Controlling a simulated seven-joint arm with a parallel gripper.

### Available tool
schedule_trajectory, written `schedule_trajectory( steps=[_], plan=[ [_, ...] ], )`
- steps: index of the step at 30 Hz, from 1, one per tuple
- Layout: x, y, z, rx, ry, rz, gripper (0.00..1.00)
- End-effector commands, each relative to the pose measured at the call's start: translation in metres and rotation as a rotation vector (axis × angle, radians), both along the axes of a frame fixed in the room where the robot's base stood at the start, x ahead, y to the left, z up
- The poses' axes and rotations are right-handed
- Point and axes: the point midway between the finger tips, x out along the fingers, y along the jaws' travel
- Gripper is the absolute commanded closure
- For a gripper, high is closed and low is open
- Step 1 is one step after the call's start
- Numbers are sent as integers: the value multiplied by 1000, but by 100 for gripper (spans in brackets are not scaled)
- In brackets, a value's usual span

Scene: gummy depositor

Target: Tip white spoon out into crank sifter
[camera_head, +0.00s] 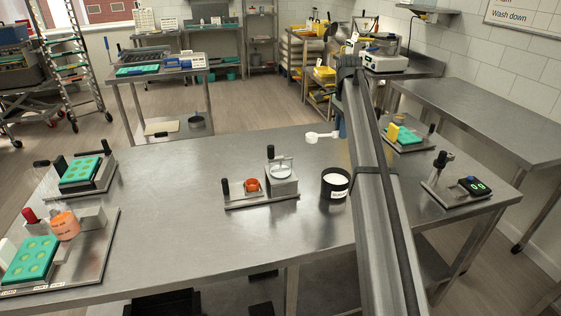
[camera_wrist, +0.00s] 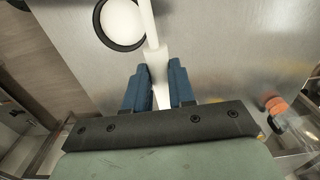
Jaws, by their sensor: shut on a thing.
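The white spoon (camera_head: 320,136) is held above the table, its bowl pointing left and its handle running into my gripper. My gripper (camera_head: 342,128) has blue fingers shut on the handle; the wrist view shows the white handle (camera_wrist: 154,60) between both fingers (camera_wrist: 158,88). What the spoon's bowl holds is too small to tell. The metal unit that looks like the crank sifter (camera_head: 281,180), with a round top and black knob, stands on a baseplate in front of and left of the spoon, apart from it.
A black tub of white powder (camera_head: 335,186) stands right of the sifter; it also shows in the wrist view (camera_wrist: 122,22). An orange cup (camera_head: 251,185) sits left of the sifter. Green mould stations stand left (camera_head: 80,174) and right (camera_head: 403,137). A small scale (camera_head: 470,186) is at right.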

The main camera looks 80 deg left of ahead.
Motion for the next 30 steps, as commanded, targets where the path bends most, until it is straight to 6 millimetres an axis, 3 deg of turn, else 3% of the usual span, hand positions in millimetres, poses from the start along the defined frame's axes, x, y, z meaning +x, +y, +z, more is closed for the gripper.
schedule_trajectory(
  steps=[21, 30],
  plan=[
    [-12, -68, 0, 1, 0, 0, 100],
    [-13, -75, 0, 0, 0, 0, 100]
  ],
)
